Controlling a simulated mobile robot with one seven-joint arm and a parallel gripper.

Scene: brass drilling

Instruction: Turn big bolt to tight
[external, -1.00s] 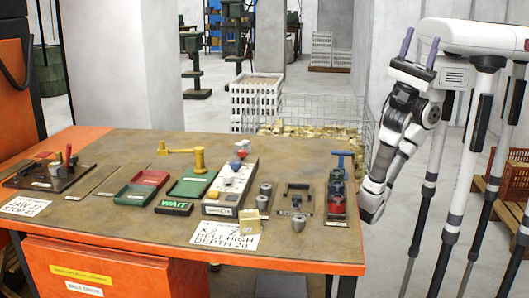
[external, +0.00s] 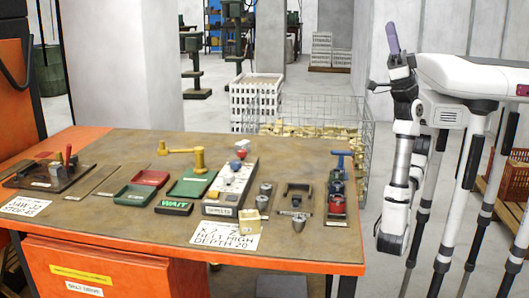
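No part is labelled as the big bolt, and I cannot tell for certain which one it is. A blue T-shaped handle (external: 341,154) stands upright on a small red and dark vise-like device (external: 337,191) at the table's right end. Small grey round pieces, one at the back (external: 265,189) and one in front (external: 298,219), stand left of it. My gripper (external: 392,38) is raised high, right of the table and well apart from everything on it. Its purple fingers point up and are seen edge-on, so their gap is hidden. Nothing shows held in it.
The brown-topped table (external: 110,150) also bears a yellow lever (external: 199,160), a red tray (external: 151,178), green trays, a grey control box (external: 231,185) and a small brass block (external: 250,222). A wire cage (external: 350,110) of brass pieces stands behind. Floor beyond the table's right edge looks partly clear.

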